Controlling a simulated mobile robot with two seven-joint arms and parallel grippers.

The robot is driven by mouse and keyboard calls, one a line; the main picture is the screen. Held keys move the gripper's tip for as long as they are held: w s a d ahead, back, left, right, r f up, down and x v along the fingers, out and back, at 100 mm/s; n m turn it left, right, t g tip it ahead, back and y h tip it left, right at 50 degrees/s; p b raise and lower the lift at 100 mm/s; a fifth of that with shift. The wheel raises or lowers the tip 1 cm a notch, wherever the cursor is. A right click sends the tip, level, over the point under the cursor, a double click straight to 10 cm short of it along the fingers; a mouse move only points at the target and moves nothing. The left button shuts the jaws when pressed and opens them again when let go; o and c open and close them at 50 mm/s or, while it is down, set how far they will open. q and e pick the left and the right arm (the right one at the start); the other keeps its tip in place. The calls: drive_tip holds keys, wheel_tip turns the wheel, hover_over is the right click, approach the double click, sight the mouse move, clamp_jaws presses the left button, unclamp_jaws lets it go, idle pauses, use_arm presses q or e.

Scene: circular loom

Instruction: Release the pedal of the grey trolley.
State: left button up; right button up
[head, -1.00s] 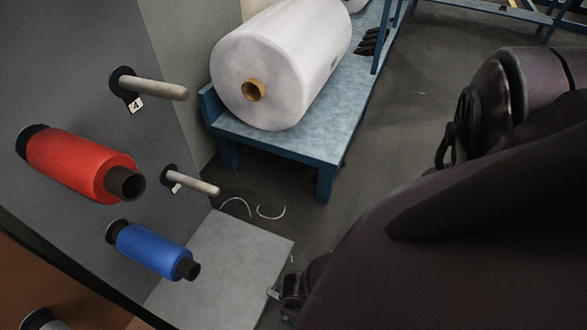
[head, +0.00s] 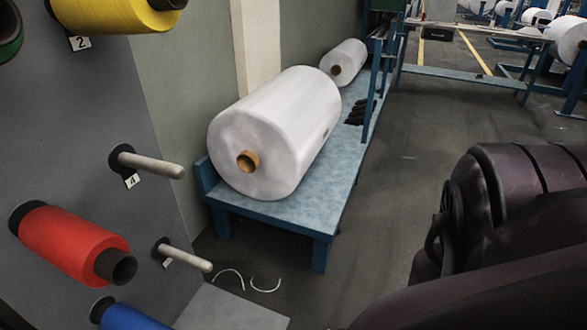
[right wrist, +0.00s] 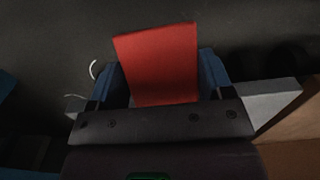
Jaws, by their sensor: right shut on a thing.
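The grey trolley (head: 120,110) stands at the left of the head view as an upright grey panel with pegs and bobbins. A flat grey plate (head: 235,312) shows low beside it. In the right wrist view a flat red plate, which looks like the pedal (right wrist: 158,65), sits between the blue fingers of my right gripper (right wrist: 163,82). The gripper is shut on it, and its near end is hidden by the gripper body. The pedal does not show in the head view. My left gripper is in no view.
Red (head: 75,243), blue (head: 130,318) and yellow (head: 115,12) bobbins and bare pegs (head: 150,165) stick out from the panel. A large white roll (head: 280,130) lies on a blue bench (head: 300,205). The dark floor (head: 400,180) right of the bench is clear.

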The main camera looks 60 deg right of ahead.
drive_tip(key=r+p, duration=0.2)
drive_tip(key=r, duration=0.1)
drive_tip(key=shift+w, duration=0.3)
drive_tip(key=shift+r+p, duration=0.25)
drive_tip(key=shift+p, duration=0.2)
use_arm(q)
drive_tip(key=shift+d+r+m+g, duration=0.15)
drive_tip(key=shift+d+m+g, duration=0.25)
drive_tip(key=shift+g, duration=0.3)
use_arm(e)
drive_tip(key=o, duration=1)
drive_tip(key=shift+o, duration=1.4)
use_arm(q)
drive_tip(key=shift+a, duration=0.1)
use_arm(e)
drive_tip(key=shift+s+f, duration=0.15)
drive_tip(key=shift+s, duration=0.05)
